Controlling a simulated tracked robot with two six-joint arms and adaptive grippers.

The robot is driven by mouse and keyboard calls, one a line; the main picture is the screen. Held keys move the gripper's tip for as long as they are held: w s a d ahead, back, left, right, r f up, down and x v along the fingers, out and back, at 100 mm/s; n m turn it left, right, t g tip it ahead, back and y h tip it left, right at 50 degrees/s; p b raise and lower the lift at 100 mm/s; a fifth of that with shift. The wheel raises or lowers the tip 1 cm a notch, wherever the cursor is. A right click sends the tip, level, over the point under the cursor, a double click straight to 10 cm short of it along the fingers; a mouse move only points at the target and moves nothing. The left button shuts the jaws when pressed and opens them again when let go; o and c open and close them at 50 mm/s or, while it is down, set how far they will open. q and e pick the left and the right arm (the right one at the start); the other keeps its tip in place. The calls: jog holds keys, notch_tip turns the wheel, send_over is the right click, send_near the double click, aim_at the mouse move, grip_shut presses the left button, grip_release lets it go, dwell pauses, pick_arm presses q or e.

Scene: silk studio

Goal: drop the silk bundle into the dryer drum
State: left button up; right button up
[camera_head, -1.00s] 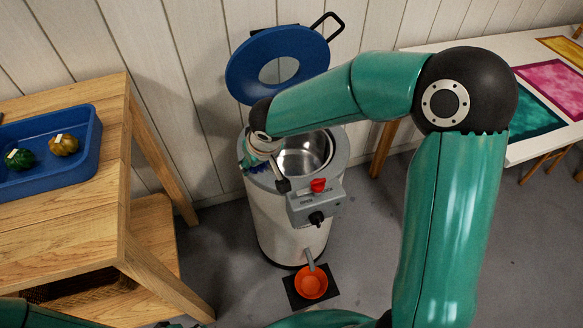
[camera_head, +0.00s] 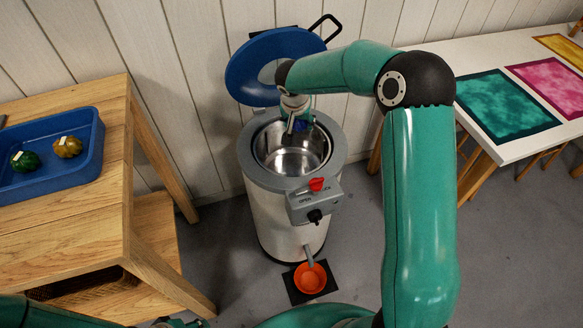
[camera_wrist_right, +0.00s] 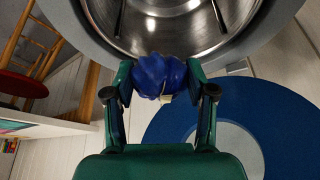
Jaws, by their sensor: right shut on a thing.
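The dryer (camera_head: 291,215) is a pale cylinder with a grey rim. Its steel drum (camera_head: 285,160) is open at the top, and its blue lid (camera_head: 247,75) stands raised behind. My right gripper (camera_head: 301,122) is over the back part of the drum opening. In the right wrist view my right gripper (camera_wrist_right: 160,85) is shut on a blue silk bundle (camera_wrist_right: 158,74) with a small pale tag, and the drum (camera_wrist_right: 180,25) lies beyond it. In the head view the bundle is mostly hidden by the gripper. My left gripper is not clearly in view.
A blue tray (camera_head: 55,182) with a green and an ochre bundle is on the wooden table (camera_head: 60,235) at left. An orange bowl (camera_head: 311,279) sits on the floor below the dryer. A white table (camera_head: 470,65) with coloured silk sheets stands at right.

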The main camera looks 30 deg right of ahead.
notch_tip(320, 180, down, 4)
jog(key=shift+f+b, duration=0.1)
jog(key=shift+b, duration=0.75)
jog(key=o, duration=1.2)
jog(key=v, duration=1.2)
